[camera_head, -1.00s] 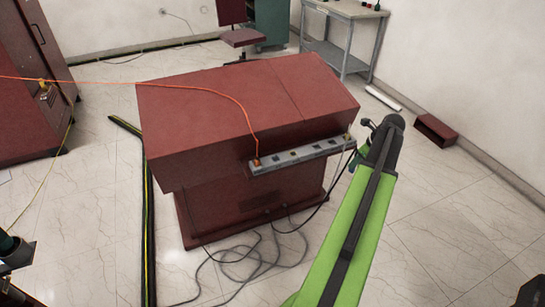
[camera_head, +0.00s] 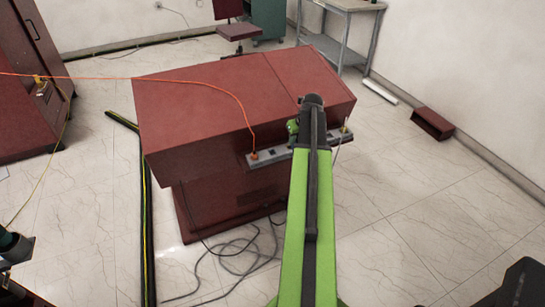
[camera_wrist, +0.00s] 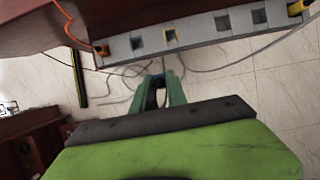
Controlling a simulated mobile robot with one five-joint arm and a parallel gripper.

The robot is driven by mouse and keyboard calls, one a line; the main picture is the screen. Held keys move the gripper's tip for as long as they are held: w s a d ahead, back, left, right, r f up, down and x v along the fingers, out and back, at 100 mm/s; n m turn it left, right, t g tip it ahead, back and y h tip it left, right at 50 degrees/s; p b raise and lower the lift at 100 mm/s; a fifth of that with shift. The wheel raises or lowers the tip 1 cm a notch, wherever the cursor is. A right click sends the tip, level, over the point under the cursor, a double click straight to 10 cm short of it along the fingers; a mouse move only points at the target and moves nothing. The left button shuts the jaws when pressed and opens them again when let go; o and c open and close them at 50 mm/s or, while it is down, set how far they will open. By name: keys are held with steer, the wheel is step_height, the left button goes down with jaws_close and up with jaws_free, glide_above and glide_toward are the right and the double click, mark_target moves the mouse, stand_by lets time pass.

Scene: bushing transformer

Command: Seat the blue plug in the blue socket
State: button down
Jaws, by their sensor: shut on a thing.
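The grey socket strip (camera_wrist: 197,30) runs along the front edge of the red-brown desk and also shows in the head view (camera_head: 272,157). It has several square openings. One opening (camera_wrist: 170,35) has a yellow rim; others look blue-grey, and I cannot tell which is the blue socket. My gripper (camera_wrist: 160,84) is shut, with its green fingers below the strip in the wrist view and apart from it in the picture. In the head view my gripper (camera_head: 293,130) covers part of the strip.
An orange plug (camera_wrist: 102,50) with its cable sits at the strip's left end and a yellow plug (camera_wrist: 296,8) at its right end. Loose grey cables (camera_head: 235,260) lie on the floor. The red-brown desk (camera_head: 200,105) stands behind the strip.

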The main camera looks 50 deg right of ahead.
steer(key=w+f+b, duration=0.2)
steer(key=w, duration=0.2)
steer(key=w+f+b, duration=0.2)
steer(key=w, duration=0.1)
steer(key=w+f+b, duration=0.3)
steer(key=w, duration=0.1)
steer(key=shift+w+a+f, duration=0.1)
steer(key=shift+w+a, duration=0.2)
steer(key=shift+a, duration=0.1)
step_height(320, 180, down, 4)
steer(key=b, duration=0.4)
steer(key=shift+w+f+b, duration=0.15)
steer(key=shift+f+b, duration=0.05)
steer(key=shift+b, duration=0.1)
steer(key=shift+r, duration=0.3)
steer(key=shift+f, duration=0.25)
steer(key=c, duration=1.3)
jaws_free()
steer(key=shift+r, duration=0.1)
